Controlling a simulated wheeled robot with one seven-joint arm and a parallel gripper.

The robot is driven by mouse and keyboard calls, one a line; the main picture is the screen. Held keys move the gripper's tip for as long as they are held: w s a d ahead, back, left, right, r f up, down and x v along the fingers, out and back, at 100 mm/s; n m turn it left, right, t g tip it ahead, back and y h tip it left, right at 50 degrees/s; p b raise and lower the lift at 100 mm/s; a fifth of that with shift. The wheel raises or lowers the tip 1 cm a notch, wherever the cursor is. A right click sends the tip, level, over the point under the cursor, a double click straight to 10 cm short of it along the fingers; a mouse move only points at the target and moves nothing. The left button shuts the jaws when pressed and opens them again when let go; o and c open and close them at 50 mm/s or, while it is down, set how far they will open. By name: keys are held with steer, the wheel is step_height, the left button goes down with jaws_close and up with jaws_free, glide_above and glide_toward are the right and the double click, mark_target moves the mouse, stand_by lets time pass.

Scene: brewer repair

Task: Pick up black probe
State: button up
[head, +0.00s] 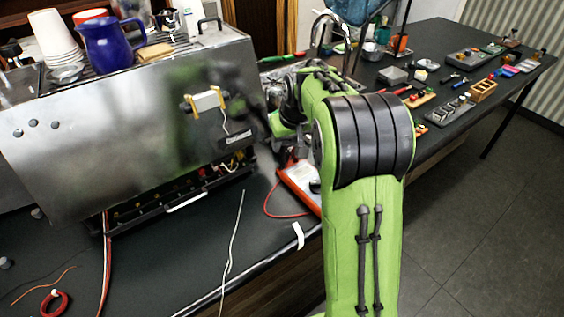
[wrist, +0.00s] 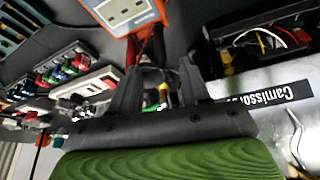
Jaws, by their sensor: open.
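An orange-edged meter (wrist: 127,16) shows at the top of the wrist view, with red leads (wrist: 131,52) and a darker lead beside them. My gripper (wrist: 158,70) is open, its two black fingers spread on either side of these leads. I cannot clearly make out the black probe; the small dark, red and yellow parts between the fingers are blurred together. In the head view, the meter (head: 303,183) lies on the dark bench beside the brewer, partly behind my green arm. My gripper is mostly hidden there by the arm.
The steel brewer (head: 120,130) fills the left, its lower front open with wiring. A blue pitcher (head: 108,45) and white cups (head: 55,35) stand on top. Loose wires lie on the bench front. Trays of small parts (head: 475,58) crowd the bench at right.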

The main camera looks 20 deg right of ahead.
mark_target(282, 154)
steer(key=b+x, duration=0.1)
steer(key=x, duration=0.6)
steer(key=shift+w+f, duration=0.2)
steer(key=shift+f, duration=0.1)
steer(key=shift+s, duration=0.1)
steer(key=shift+c, duration=0.6)
jaws_close()
